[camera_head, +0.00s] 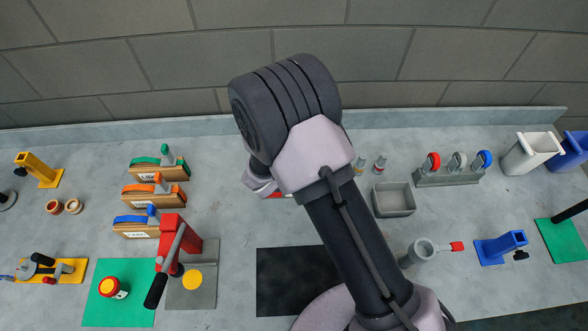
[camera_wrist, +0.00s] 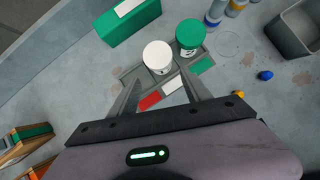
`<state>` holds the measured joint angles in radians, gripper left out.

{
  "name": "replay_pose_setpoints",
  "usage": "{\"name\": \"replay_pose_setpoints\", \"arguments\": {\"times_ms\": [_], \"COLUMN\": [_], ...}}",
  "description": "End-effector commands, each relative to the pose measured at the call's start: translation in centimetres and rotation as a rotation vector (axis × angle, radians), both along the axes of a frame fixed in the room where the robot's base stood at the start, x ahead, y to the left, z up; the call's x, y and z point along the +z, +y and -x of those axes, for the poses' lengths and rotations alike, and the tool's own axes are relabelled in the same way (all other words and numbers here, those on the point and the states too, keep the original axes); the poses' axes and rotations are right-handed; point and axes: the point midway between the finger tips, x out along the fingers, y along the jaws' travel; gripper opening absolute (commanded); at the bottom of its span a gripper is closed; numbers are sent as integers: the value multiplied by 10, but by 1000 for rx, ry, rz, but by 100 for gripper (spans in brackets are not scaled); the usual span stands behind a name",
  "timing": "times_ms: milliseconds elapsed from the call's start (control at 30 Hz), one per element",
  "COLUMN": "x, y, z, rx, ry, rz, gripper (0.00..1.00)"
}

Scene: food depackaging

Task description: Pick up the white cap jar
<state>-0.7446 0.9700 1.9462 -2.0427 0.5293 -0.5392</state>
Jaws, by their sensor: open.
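The white cap jar (camera_wrist: 157,56) stands upright in a grey holder (camera_wrist: 130,74) in the wrist view. A green cap jar (camera_wrist: 190,34) stands close beside it on the right. Red, white and green patches (camera_wrist: 174,85) mark the holder's near side. My gripper (camera_wrist: 160,78) is open, with its two fingers apart and pointing toward the white cap jar; nothing is between them. I cannot tell the height gap to the jar. In the head view my arm hides the jar and most of the gripper; only a bit of the holder's red patch (camera_head: 277,195) shows.
A green box (camera_wrist: 128,20) lies left of the jars, and small blue-banded (camera_wrist: 213,14) and orange-banded (camera_wrist: 237,6) containers stand beyond them. A grey bin (camera_wrist: 291,38) is at the right. A black mat (camera_head: 285,280) lies in front.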

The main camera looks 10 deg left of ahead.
Motion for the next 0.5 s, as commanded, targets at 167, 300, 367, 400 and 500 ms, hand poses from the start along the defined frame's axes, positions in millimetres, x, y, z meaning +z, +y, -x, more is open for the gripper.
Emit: {"name": "replay_pose_setpoints", "arguments": {"times_ms": [167,300,367,400,500], "x": [-29,-38,-43,-48,-63], "y": [-3,-4,-6,-6,-8], "z": [-20,-27,-34,-41,-54], "rx": [-4,-3,-5,-7,-4], "ry": [0,-1,-1,-1,0], "rz": [0,-1,-1,-1,0], "gripper": [57,57,57,57,57]}}
